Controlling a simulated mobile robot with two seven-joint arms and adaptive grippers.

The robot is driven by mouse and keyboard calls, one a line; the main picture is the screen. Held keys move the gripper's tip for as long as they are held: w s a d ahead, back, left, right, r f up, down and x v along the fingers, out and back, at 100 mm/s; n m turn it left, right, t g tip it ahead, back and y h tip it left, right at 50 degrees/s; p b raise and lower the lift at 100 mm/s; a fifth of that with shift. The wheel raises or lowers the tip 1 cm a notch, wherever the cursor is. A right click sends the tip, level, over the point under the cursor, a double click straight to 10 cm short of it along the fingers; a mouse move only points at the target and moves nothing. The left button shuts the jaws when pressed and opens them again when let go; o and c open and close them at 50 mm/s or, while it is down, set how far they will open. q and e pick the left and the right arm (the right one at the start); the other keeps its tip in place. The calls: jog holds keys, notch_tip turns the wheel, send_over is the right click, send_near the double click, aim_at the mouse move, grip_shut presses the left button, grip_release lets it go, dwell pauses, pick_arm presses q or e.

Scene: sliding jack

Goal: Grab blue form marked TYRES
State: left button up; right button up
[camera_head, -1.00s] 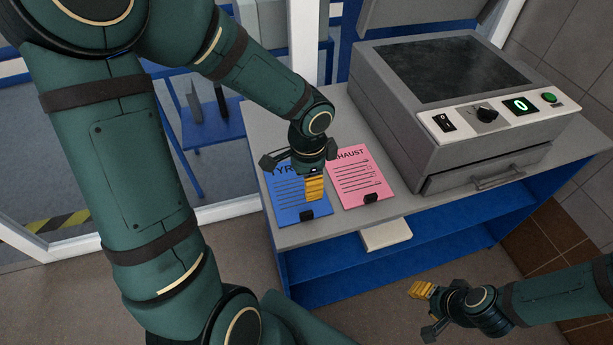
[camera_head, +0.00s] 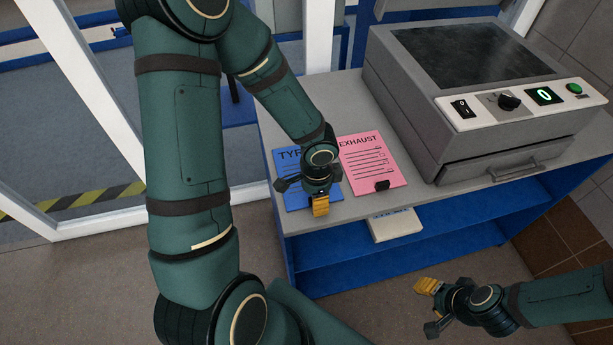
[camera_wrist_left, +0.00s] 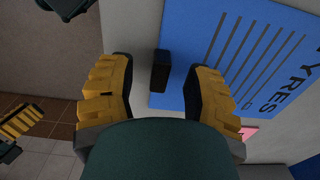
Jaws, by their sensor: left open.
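The blue form marked TYRES (camera_head: 284,172) lies flat on the grey bench top, left of the pink form marked EXHAUST (camera_head: 371,160). My left gripper (camera_head: 314,202) is over the blue form's lower right part and hides some of it. In the left wrist view the blue form (camera_wrist_left: 205,40) fills the upper right. A small black block (camera_wrist_left: 161,70) sits at its edge, between the open left fingers, with gaps on both sides. My right gripper (camera_head: 431,307) is open and empty, low at the right, away from the forms.
A grey machine (camera_head: 475,110) with a knob, a green display and a drawer stands right of the forms. The pink form has its own black block (camera_head: 382,185). A pale box (camera_head: 393,225) sits below the bench top's front edge. Blue shelving (camera_head: 400,262) is underneath.

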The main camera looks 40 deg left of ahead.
pick_arm(q)
jog(key=shift+f, duration=0.4)
jog(key=shift+o, duration=0.2)
grip_shut()
